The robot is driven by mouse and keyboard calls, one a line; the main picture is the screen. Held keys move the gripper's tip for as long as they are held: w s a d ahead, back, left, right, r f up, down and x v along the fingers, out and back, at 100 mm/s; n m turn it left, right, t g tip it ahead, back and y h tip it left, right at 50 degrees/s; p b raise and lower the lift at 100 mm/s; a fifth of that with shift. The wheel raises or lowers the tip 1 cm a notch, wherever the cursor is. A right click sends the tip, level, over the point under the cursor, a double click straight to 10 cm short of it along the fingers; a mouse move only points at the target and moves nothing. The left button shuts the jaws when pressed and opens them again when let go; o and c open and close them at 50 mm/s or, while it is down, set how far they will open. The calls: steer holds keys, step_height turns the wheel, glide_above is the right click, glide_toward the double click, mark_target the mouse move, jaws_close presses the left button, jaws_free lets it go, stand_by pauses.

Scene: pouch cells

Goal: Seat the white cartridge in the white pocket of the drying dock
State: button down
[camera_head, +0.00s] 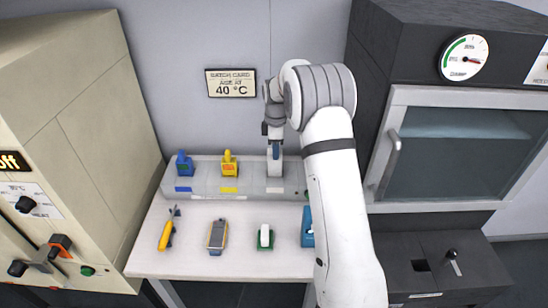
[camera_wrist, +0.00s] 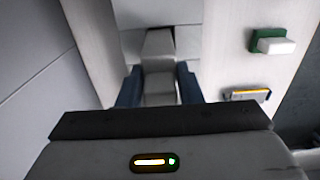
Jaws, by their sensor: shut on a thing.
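The drying dock (camera_head: 205,188) is a long pale block at the back of the bench. My gripper (camera_head: 275,152) is above its right part and is shut on the white cartridge (camera_head: 274,168). In the wrist view my gripper's two blue fingers (camera_wrist: 158,88) flank the white cartridge (camera_wrist: 158,62). The cartridge looks upright in the head view, at the dock's white pocket position. I cannot tell whether its base is fully down in the pocket. A blue cartridge (camera_head: 184,164) and a yellow cartridge (camera_head: 228,164) stand in the dock to the left.
On the bench (camera_head: 190,262) lie a yellow tool (camera_head: 167,232), a grey-yellow device (camera_head: 217,236), a green holder with a white block (camera_head: 265,237), and a blue item (camera_head: 307,228) partly behind my arm. A dark oven (camera_head: 455,150) stands right, a beige cabinet (camera_head: 75,130) left.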

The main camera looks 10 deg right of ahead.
mark_target(274, 167)
steer(key=shift+s+f, duration=0.1)
steer(key=shift+f, duration=1.75)
steer(key=c, duration=1)
jaws_free()
steer(key=shift+p, duration=0.3)
